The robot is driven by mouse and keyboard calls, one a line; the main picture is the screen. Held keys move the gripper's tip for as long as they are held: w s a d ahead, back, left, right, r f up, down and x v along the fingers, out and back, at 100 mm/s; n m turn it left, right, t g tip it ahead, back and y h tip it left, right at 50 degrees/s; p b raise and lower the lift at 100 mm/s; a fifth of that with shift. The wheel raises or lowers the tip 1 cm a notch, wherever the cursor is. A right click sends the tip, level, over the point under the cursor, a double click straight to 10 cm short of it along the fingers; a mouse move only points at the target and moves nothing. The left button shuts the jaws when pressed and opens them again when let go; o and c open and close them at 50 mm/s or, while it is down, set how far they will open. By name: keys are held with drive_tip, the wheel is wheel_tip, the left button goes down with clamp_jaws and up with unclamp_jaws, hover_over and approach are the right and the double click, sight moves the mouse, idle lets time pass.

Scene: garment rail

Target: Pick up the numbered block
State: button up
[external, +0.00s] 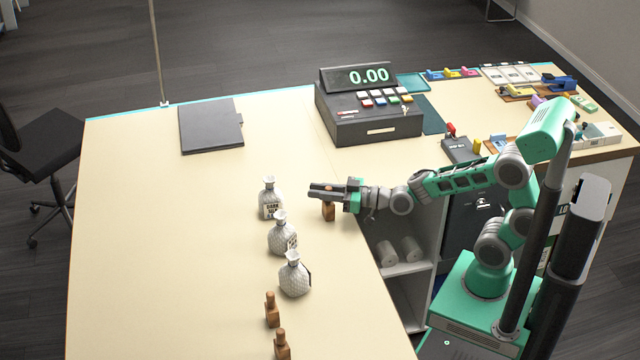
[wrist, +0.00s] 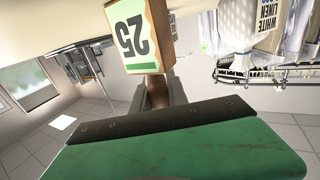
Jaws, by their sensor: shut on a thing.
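The numbered block (wrist: 138,38) is a wooden piece with a pale face marked 25 and a green strip; the number appears upside down in the wrist view. My gripper (wrist: 160,95) is shut on its narrow wooden neck. In the external view my gripper (external: 328,192) reaches left over the counter's edge, and the brown block (external: 328,212) shows just beneath the fingers. It is upright there, at or very near the counter top; I cannot tell whether it touches. Its numbered face is hidden in the external view.
Two similar wooden pieces (external: 272,310) stand at the front. A cash register (external: 369,108) is behind, a dark folder (external: 211,126) at the back left. The counter's left half (external: 160,250) is clear.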

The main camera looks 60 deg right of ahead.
clamp_jaws()
idle(0.6)
idle(0.3)
